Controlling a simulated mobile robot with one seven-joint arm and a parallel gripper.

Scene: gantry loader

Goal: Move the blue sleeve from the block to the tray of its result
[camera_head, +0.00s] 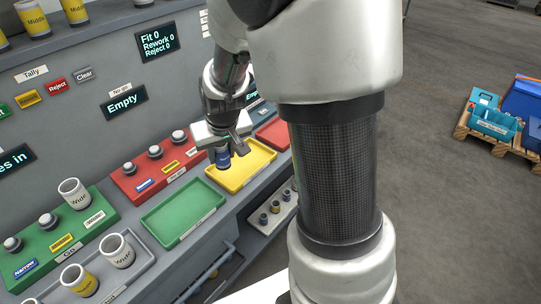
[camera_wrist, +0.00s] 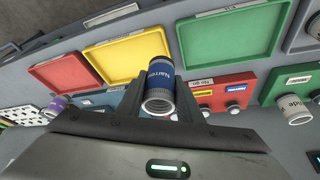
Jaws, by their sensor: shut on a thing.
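My gripper (camera_head: 232,152) is shut on the blue sleeve (camera_head: 222,157), marked Narrow in the wrist view (camera_wrist: 160,84). In the head view the sleeve overlaps the back left edge of the yellow tray (camera_head: 241,182); its height above is hard to tell. The yellow tray also shows behind the sleeve in the wrist view (camera_wrist: 118,62). A green tray (camera_head: 182,215) lies to its left and a red tray (camera_head: 275,132) to its right, partly hidden by my arm. The red No go block (camera_head: 128,178) has several grey-topped pegs and no sleeve visible on it.
The green Go block (camera_head: 100,222) carries a white Wide sleeve (camera_head: 74,193). A grey holder (camera_head: 105,285) at front left holds more sleeves. A display (camera_head: 157,40) reads Fit 0, Rework 0, Reject 0; another (camera_head: 125,102) reads Empty. The trays look empty where visible.

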